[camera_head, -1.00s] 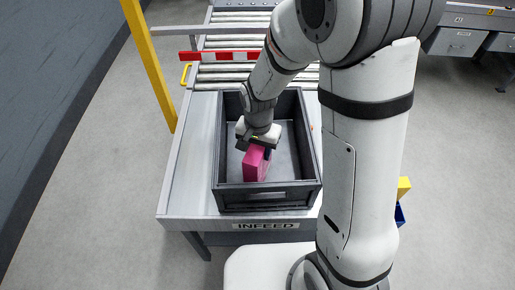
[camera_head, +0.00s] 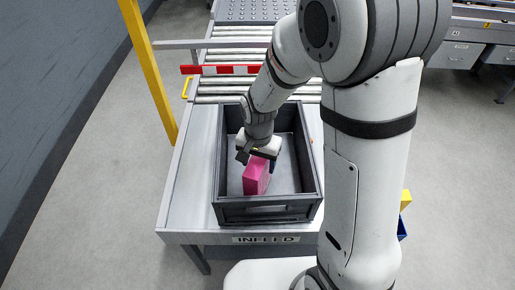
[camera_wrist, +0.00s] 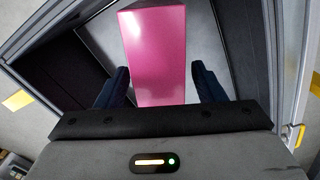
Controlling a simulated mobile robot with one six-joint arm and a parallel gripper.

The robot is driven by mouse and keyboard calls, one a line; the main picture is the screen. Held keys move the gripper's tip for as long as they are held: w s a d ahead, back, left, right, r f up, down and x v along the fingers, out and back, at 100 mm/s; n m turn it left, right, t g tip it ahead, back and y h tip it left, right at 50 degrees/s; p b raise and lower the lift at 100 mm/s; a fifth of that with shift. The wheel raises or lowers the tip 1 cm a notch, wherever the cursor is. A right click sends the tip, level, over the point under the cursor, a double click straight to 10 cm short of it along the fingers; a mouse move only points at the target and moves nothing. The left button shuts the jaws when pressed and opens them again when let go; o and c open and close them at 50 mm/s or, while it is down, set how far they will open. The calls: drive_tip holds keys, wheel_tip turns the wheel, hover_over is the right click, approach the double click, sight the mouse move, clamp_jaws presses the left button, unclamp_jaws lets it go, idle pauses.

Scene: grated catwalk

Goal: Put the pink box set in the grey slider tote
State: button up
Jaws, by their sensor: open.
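The pink box set (camera_head: 256,176) is inside the grey slider tote (camera_head: 266,210), toward its left middle. It also shows in the wrist view (camera_wrist: 155,55), upright between the two dark fingers. My gripper (camera_head: 260,155) is down in the tote at the top of the box. In the wrist view my gripper (camera_wrist: 159,90) is open, with a gap on each side between finger and box. The tote floor shows pale around the box. Whether the box's base rests flat on the floor is hidden.
The tote stands on the infeed table (camera_head: 190,190), below the rollers (camera_head: 235,85). A red and white striped bar (camera_head: 225,69) crosses the rollers. A yellow post (camera_head: 150,70) rises at the left. Blue and yellow bins (camera_head: 403,215) show partly behind my arm.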

wheel_tip(320, 180, up, 11)
drive_tip(key=shift+r, duration=0.2)
drive_tip(key=s+d+r+n+t, duration=0.3)
drive_tip(key=s+d+r, duration=0.3)
drive_tip(key=s+d, duration=0.6)
drive_tip(key=shift+d+n, duration=0.45)
drive_tip(key=shift+n, duration=0.25)
drive_tip(key=shift+r, duration=0.1)
drive_tip(key=shift+c, duration=0.5)
